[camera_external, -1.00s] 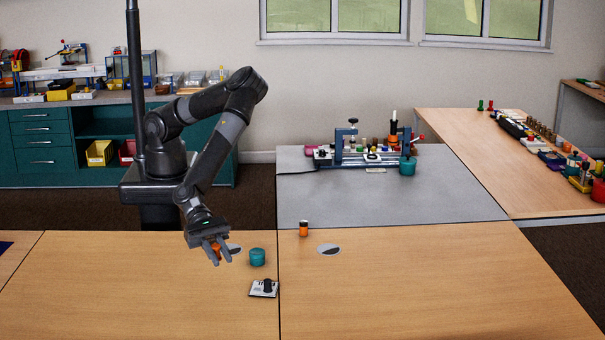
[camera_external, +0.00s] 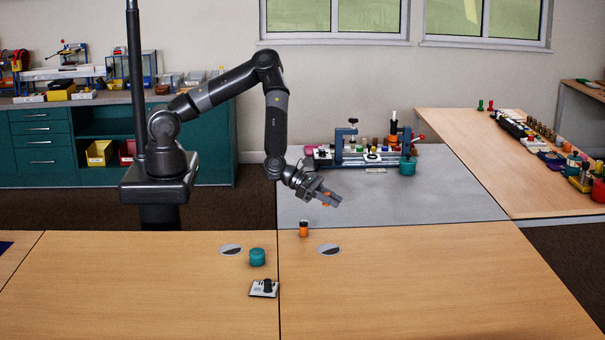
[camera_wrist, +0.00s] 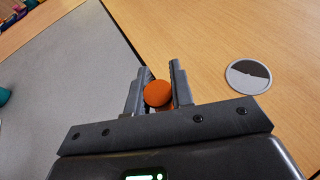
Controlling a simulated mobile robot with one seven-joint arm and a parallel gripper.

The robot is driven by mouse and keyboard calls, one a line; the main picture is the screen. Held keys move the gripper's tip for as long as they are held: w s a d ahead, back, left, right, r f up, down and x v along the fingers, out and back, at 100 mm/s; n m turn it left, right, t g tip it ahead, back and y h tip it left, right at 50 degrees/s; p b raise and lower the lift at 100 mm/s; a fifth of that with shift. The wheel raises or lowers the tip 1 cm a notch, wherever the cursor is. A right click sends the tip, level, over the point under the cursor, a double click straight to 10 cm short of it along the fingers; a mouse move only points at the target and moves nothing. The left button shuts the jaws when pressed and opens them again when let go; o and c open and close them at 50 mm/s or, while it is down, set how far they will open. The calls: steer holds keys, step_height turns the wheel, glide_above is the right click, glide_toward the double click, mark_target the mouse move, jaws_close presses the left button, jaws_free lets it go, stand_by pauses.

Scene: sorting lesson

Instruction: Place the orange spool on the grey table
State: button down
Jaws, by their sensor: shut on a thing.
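The orange spool (camera_external: 326,194) is held between the fingers of my gripper (camera_external: 329,199). In the wrist view its round orange top (camera_wrist: 157,93) shows between the two grey fingers (camera_wrist: 156,88), which are shut on it; its lower part is mostly hidden. The grey table (camera_external: 430,205) lies behind the wooden tables. My gripper is in the air and appears over the front left part of the grey table. In the wrist view the grey surface (camera_wrist: 60,90) is at the left, with wood at the right.
A blue-framed rig with many small parts (camera_external: 350,155) stands at the back of the grey table. Its front is clear.

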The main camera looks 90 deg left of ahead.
steer(key=w+a+n+y, duration=0.1)
steer(key=a, duration=0.4)
steer(key=w+a+y, duration=0.1)
steer(key=a, duration=0.4)
steer(key=w+a+n+t+y, duration=0.1)
steer(key=a, duration=0.5)
steer(key=shift+f+n, duration=0.3)
steer(key=a, duration=0.4)
steer(key=a+n+y, duration=0.1)
steer(key=a, duration=0.3)
steer(key=a+n+y, duration=0.1)
steer(key=a, duration=0.4)
steer(key=shift+s+f, duration=0.25)
steer(key=shift+s, duration=0.15)
steer(key=shift+s+a+y, duration=0.15)
steer(key=shift+a+y, duration=0.15)
steer(key=v, duration=0.5)
steer(key=shift+s+a+r, duration=0.15)
steer(key=shift+s+r, duration=0.05)
steer(key=shift+r, duration=0.05)
